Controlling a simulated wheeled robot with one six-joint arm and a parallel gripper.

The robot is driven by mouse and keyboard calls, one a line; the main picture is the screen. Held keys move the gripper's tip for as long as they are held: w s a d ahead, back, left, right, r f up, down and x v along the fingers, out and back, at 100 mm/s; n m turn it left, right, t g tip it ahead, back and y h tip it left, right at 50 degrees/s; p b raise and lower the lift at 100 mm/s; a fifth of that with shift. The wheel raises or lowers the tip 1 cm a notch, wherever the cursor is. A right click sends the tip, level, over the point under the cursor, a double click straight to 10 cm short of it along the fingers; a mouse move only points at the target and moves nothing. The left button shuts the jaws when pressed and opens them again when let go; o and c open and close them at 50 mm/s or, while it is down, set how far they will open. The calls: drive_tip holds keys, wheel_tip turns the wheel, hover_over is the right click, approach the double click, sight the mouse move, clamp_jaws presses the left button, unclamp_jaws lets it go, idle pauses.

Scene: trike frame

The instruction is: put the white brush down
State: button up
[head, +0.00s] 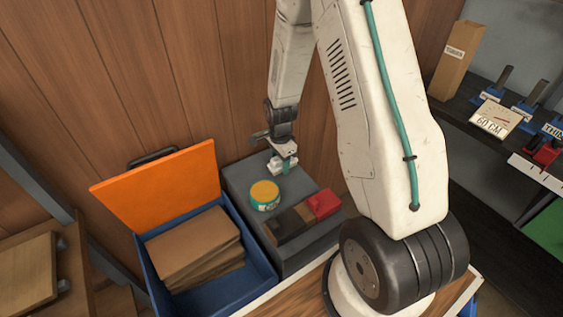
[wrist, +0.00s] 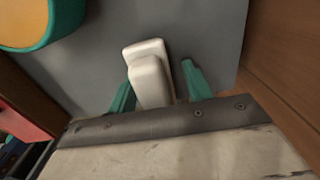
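The white brush (head: 277,167) is at the back of the dark grey surface (head: 245,178), under my gripper (head: 284,156). In the wrist view the white brush (wrist: 152,76) lies between the two green fingers of my gripper (wrist: 158,78). Grey shows between the brush and the right finger, so the gripper looks open around it. The left finger is close beside the brush; I cannot tell whether they touch. The brush appears at or just above the grey surface. Its lower end is hidden by my gripper's edge.
A teal tin with a yellow-orange top (head: 264,195) stands just in front of the brush. A red block (head: 323,203) and a dark brown block (head: 287,225) lie nearer the front. A blue box with an orange lid (head: 160,187) is on the left. A wooden wall rises behind.

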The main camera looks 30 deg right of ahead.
drive_tip(key=shift+s+f, duration=0.55)
drive_tip(key=shift+s, duration=0.15)
drive_tip(key=shift+w+r, duration=0.15)
drive_tip(key=shift+r, duration=0.35)
wheel_tip(320, 180, up, 12)
drive_tip(key=shift+w+r, duration=0.1)
drive_tip(key=shift+w, duration=0.05)
drive_tip(key=s+a+r+n, duration=0.2)
drive_tip(key=r, duration=0.3)
drive_tip(key=s+a+r+n, duration=0.2)
drive_tip(key=s+r, duration=0.1)
drive_tip(key=r, duration=0.2)
drive_tip(key=s+a+r+n, duration=0.3)
drive_tip(key=s+r+n, duration=0.3)
drive_tip(key=s, duration=0.4)
drive_tip(key=s+a+r+n, duration=0.3)
drive_tip(key=s+r+n, duration=0.3)
drive_tip(key=s, duration=0.5)
drive_tip(key=shift+s+r+n+t, duration=0.3)
drive_tip(key=shift+r+n+t, duration=0.1)
drive_tip(key=shift+n, duration=0.6)
drive_tip(key=shift+a, duration=0.1)
